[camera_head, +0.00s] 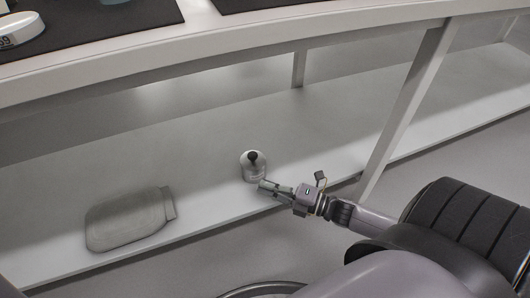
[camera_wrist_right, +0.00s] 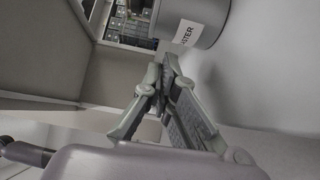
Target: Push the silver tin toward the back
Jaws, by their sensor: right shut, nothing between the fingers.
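The silver tin (camera_head: 251,172), with a dark knob on top, stands upright on the lower shelf (camera_head: 215,200) under the worktop. In the right wrist view it is a grey cylinder (camera_wrist_right: 172,14) with a white label ending in "STER". My right gripper (camera_head: 265,186) is at the front right of the tin, low over the shelf. Its fingertips (camera_wrist_right: 166,62) are together with nothing between them. They are very close to the tin; I cannot tell whether they touch it. My left gripper is not in view.
A slanting post (camera_head: 408,105) stands right of my arm, and a shorter post (camera_head: 299,68) is farther back. The worktop's edge (camera_head: 230,47) overhangs the shelf. The shelf behind the tin looks clear.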

